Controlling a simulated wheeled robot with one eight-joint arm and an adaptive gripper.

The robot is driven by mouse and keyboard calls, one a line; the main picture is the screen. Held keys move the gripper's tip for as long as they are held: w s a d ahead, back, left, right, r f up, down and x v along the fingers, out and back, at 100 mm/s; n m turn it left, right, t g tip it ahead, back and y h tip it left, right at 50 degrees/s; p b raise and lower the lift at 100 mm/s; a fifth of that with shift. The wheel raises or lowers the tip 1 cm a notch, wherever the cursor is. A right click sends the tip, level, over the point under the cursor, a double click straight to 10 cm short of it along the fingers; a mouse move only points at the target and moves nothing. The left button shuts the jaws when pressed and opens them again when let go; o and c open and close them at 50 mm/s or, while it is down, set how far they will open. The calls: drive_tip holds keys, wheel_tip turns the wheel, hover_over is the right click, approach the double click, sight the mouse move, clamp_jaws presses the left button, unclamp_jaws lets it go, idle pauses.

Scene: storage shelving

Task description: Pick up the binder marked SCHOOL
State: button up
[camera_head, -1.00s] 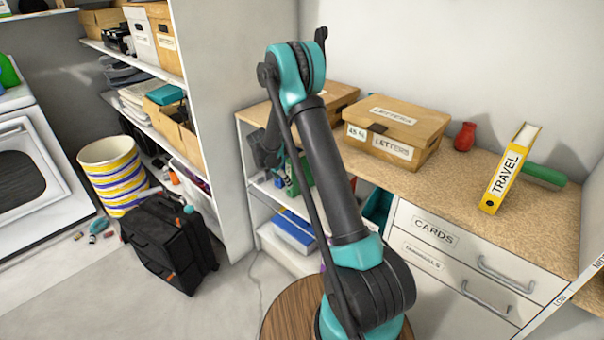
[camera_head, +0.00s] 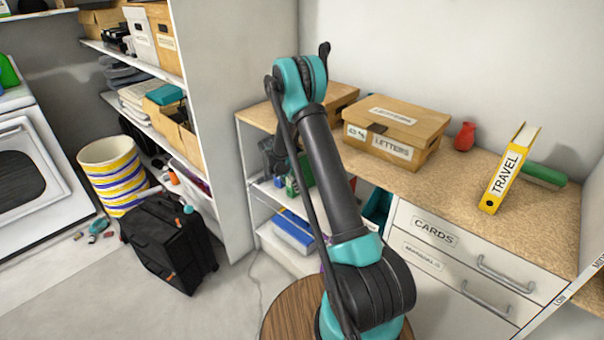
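No label reading SCHOOL can be read in this view. A yellow binder marked TRAVEL (camera_head: 505,175) stands tilted on the countertop at the right. Green and blue upright items (camera_head: 304,174) show in the open shelf under the counter, partly behind my arm; their labels cannot be read. My gripper (camera_head: 276,160) is a dark shape at the arm's far end, left of the upper link, at the front of that open shelf. Its fingers are too small and overlapped to tell whether they are open or shut or hold anything.
A LETTERS box (camera_head: 420,125), a red vase (camera_head: 465,137) and a green object (camera_head: 545,175) sit on the countertop (camera_head: 440,190). The tall white shelf side (camera_head: 215,110) stands close left of my gripper. A black suitcase (camera_head: 165,240) stands on the floor.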

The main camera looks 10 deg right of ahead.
clamp_jaws()
idle(0.3)
